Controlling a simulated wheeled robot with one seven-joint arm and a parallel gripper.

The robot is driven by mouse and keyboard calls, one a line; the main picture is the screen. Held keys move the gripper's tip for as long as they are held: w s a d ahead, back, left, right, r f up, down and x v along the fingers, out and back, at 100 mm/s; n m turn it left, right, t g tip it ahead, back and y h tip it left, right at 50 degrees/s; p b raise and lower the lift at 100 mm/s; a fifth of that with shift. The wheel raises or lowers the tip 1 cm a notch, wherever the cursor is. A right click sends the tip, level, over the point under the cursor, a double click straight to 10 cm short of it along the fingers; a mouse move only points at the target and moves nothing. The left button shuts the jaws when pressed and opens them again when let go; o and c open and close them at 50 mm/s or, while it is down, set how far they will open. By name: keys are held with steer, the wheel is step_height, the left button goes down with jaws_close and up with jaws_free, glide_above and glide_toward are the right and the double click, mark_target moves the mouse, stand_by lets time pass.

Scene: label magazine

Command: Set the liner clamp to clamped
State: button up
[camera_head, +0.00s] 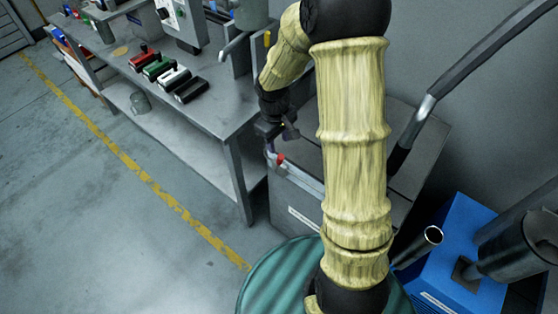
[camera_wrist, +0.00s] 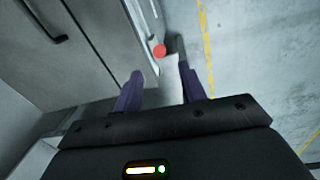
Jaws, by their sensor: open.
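A red knob (camera_head: 280,158), which looks like the liner clamp's handle end, is at the near left edge of a grey box (camera_head: 291,200). The red knob (camera_wrist: 159,51) also shows in the wrist view, on a pale part along the box's edge. My gripper (camera_wrist: 160,76) is open and empty, its two dark purple fingers apart. The knob appears between and slightly beyond the fingertips; I cannot tell whether they touch it. In the head view my gripper is small, dark and partly hidden just above the knob. Whether the clamp is open or clamped cannot be told.
A grey workbench (camera_head: 217,118) at left holds red, green, white and black blocks (camera_head: 168,76) and a machine. A blue box (camera_head: 445,250) with pipes stands at right. A black handle (camera_wrist: 55,36) is on the grey box. The floor left of the yellow line is clear.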

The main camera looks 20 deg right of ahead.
mark_target(279, 160)
steer(key=f, duration=0.7)
steer(key=f+b, duration=0.1)
steer(key=f, duration=0.2)
steer(key=shift+w+d+f, duration=0.15)
steer(key=shift+d+f, duration=0.15)
steer(key=shift+d, duration=0.05)
jaws_close()
steer(key=shift+a, duration=0.2)
steer(key=shift+w+d, duration=0.1)
